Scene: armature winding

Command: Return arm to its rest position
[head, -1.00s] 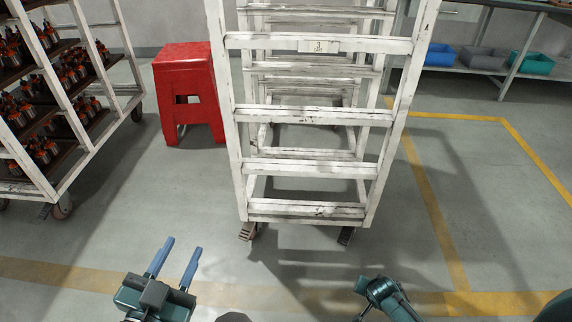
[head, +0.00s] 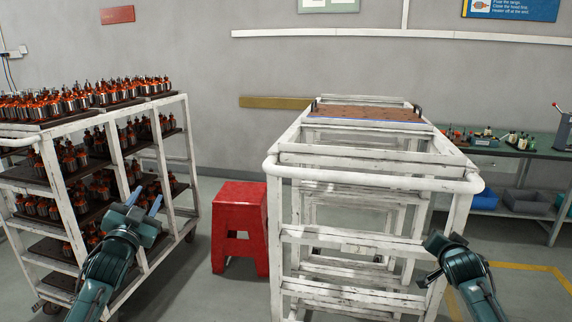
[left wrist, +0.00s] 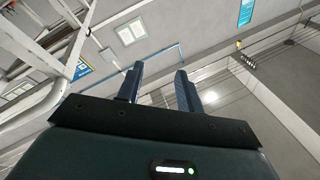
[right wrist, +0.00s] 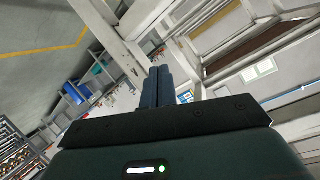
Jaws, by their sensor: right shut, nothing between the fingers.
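My left gripper (head: 144,204) is raised in front of the loaded rack on the left of the head view. Its two blue fingers are apart with nothing between them, and they also show spread in the left wrist view (left wrist: 158,88). My right arm stands at the lower right of the head view, in front of the white cart's right side. My right gripper (right wrist: 158,78) shows in the right wrist view with its blue fingers together and nothing held. In the head view its fingers are hard to make out.
A white cart (head: 370,184) with a brown tray (head: 368,113) on top stands ahead. A red stool (head: 240,215) is left of it. A rack (head: 150,150) full of armatures stands at left. A green workbench (head: 535,150) with bins below is at right.

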